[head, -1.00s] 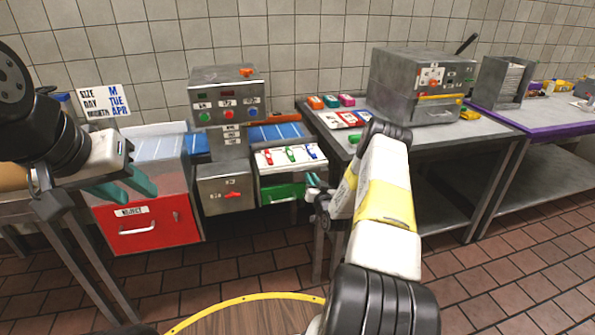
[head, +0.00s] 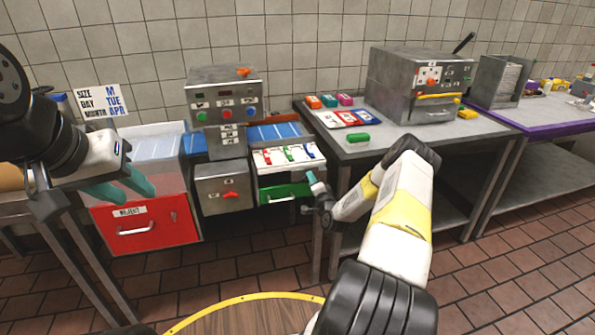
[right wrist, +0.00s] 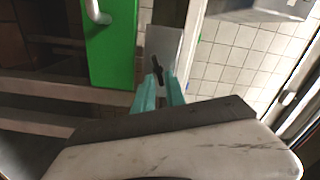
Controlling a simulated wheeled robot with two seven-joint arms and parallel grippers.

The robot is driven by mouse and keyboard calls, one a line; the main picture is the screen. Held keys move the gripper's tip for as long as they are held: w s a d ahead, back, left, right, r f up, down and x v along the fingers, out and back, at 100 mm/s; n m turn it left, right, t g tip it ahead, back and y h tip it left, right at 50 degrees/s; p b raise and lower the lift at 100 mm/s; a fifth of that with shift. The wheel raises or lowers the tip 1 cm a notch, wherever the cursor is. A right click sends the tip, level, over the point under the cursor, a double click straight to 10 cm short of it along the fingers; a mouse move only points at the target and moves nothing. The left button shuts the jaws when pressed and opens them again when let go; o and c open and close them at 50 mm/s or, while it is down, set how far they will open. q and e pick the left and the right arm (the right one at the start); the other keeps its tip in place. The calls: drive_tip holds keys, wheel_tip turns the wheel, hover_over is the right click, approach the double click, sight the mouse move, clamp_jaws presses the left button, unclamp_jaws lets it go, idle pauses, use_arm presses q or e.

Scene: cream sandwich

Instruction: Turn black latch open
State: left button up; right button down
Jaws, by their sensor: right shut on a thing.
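The black latch (right wrist: 157,70) shows in the right wrist view as a small dark lever on a grey metal plate (right wrist: 163,48), beside a green drawer front (right wrist: 110,45). My right gripper (right wrist: 158,88) has its teal fingers close together, shut on the latch at their tips. In the head view my right gripper (head: 314,181) is just right of the green drawer (head: 285,194), and the latch cannot be made out there. My left gripper (head: 124,190) is open and empty in front of the left side of the machine, above the red reject bin (head: 150,222).
The machine has a control panel (head: 225,108) with coloured buttons and a white tray (head: 287,157) with coloured clips. A metal table (head: 385,145) at right holds a toaster-like box (head: 420,85) and coloured blocks. A round wooden surface (head: 245,318) lies in front.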

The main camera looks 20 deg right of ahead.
drive_tip(key=shift+s+f+m, duration=0.1)
drive_tip(key=shift+f+m, duration=0.1)
drive_tip(key=shift+m, duration=0.8)
drive_tip(key=shift+f+m, duration=0.2)
drive_tip(key=shift+m, duration=0.8)
drive_tip(key=shift+a, duration=0.1)
drive_tip(key=c, duration=1.6)
unclamp_jaws()
drive_tip(key=shift+o, duration=0.2)
drive_tip(key=shift+r, duration=0.1)
drive_tip(key=s, duration=0.7)
drive_tip(key=shift+s, duration=0.4)
